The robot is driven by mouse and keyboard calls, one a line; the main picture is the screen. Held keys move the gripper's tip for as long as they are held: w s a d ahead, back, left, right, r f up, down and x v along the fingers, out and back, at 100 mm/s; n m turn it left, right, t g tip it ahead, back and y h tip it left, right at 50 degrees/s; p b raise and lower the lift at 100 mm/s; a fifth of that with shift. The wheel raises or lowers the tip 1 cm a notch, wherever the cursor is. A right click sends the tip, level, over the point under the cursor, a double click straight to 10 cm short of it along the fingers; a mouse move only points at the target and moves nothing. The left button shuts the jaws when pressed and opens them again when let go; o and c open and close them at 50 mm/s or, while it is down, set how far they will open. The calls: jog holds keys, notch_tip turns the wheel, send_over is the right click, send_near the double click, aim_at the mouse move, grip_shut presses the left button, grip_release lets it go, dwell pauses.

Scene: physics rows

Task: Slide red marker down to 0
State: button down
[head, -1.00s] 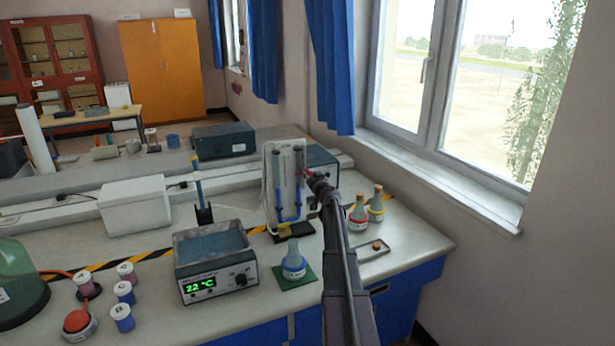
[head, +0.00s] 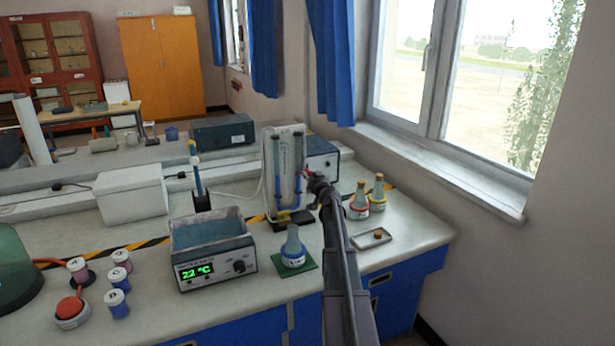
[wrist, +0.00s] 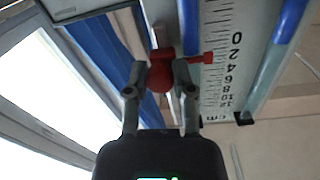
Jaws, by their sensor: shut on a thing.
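The U-tube manometer (head: 284,165) stands upright on the bench, with blue liquid in its tubes and a pale scale board. The red marker (wrist: 161,78) is at the board's side edge, between the fingers of my gripper (wrist: 160,72). Its thin pointer reaches over the scale (wrist: 222,60), close to the 2 and a little off the 0. The wrist view shows the board upside down. In the head view my gripper (head: 313,180) is at the right edge of the manometer, shut on the marker, which is mostly hidden there.
A flask (head: 293,247) on a green mat and a water bath (head: 214,250) stand in front. Two stoppered flasks (head: 359,201) and a small tray (head: 371,239) are right of my arm.

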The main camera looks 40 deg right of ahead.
jog(key=c, duration=0.9)
grip_release()
jog(key=shift+a+f, duration=0.1)
jog(key=o, duration=0.5)
jog(key=shift+f, duration=0.15)
jog(key=shift+c, duration=0.2)
jog(key=v, duration=1.2)
